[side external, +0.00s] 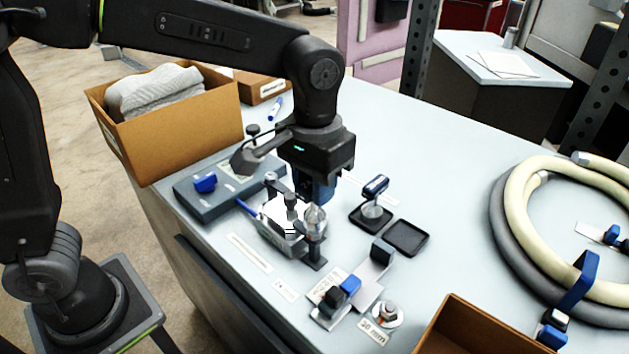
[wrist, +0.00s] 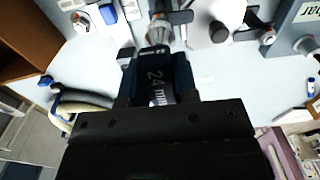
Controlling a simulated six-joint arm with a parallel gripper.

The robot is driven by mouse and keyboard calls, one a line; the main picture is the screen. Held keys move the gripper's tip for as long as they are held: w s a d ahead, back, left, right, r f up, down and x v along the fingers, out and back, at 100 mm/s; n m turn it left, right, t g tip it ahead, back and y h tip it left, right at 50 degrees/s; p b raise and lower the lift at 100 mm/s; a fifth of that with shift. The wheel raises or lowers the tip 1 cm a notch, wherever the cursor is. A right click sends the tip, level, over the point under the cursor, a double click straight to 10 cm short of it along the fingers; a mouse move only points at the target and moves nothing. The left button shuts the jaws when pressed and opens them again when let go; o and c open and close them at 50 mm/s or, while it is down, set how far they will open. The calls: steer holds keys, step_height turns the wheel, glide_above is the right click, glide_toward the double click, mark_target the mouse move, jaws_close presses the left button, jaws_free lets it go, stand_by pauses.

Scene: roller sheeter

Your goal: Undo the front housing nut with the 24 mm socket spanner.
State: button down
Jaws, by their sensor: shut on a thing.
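My gripper (side external: 318,192) is shut on the 24 mm socket spanner (side external: 322,186), a blue-handled tool. In the wrist view the spanner (wrist: 157,88) sits between the dark fingers with its "24 mm" label facing the camera. Its far end points toward the roller sheeter's metal housing (wrist: 160,30). In the side view the housing (side external: 287,222) stands just below and left of my gripper, with a shiny rounded metal part (side external: 315,217) at its right end. I cannot tell whether the spanner touches the front nut, which I cannot pick out clearly.
A grey box with a blue knob (side external: 225,190) lies left of the housing. A blue-and-black fixture (side external: 343,290) is in front. A cardboard box (side external: 185,125) and coiled hoses (side external: 510,230) flank the table.

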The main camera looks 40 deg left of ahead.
steer(key=shift+f, duration=1.3)
stand_by(0.4)
steer(key=n, duration=0.3)
steer(key=shift+n, duration=0.3)
